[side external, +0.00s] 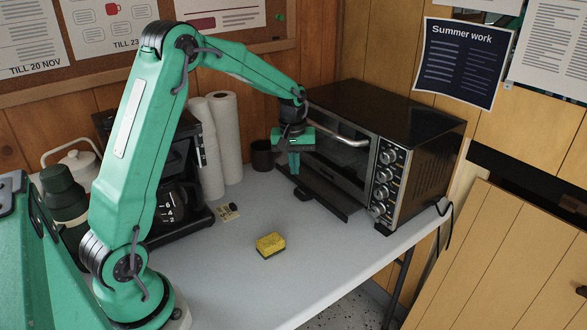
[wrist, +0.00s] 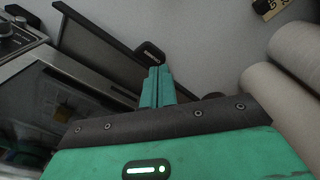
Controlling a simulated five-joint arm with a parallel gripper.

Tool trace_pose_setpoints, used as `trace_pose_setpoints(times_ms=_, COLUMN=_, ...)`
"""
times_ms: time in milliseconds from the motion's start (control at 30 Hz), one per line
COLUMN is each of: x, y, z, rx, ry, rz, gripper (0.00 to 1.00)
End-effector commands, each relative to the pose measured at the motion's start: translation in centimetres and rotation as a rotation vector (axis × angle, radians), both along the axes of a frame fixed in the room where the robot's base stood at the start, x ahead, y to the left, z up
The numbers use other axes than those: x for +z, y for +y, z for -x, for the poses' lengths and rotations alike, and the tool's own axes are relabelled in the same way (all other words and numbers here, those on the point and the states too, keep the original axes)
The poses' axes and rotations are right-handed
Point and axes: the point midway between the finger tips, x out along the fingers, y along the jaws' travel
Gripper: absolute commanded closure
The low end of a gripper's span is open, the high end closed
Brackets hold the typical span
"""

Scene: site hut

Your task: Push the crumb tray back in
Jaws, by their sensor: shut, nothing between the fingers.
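The dark crumb tray (side external: 325,198) sticks out from under the front of the black and silver toaster oven (side external: 408,112). In the wrist view the tray (wrist: 97,45) runs diagonally as a dark flat panel with a raised edge. A small black tab (side external: 302,194) is at its near left; it also shows in the wrist view (wrist: 150,52). My green gripper (side external: 294,170) is shut and empty, pointing down beside the oven front, close to the tab. In the wrist view the fingertips (wrist: 157,72) are just short of the tab. I cannot tell whether they touch it.
A yellow sponge (side external: 270,244) lies on the grey table (side external: 325,262) in front. Paper towel rolls (side external: 225,135), a dark mug (side external: 262,155) and a coffee maker (side external: 172,200) stand to the left. The oven handle (side external: 340,135) juts out close to my gripper. The table's front is mostly clear.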

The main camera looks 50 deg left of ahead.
Motion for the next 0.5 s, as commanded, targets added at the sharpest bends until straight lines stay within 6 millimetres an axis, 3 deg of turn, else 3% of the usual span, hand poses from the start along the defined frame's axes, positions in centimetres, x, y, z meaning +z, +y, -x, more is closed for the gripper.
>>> trace_pose_setpoints(times_ms=500, x=0.6, y=0.1, z=2.3, rx=0.705, ry=-0.068, rz=0.043, gripper=1.0)
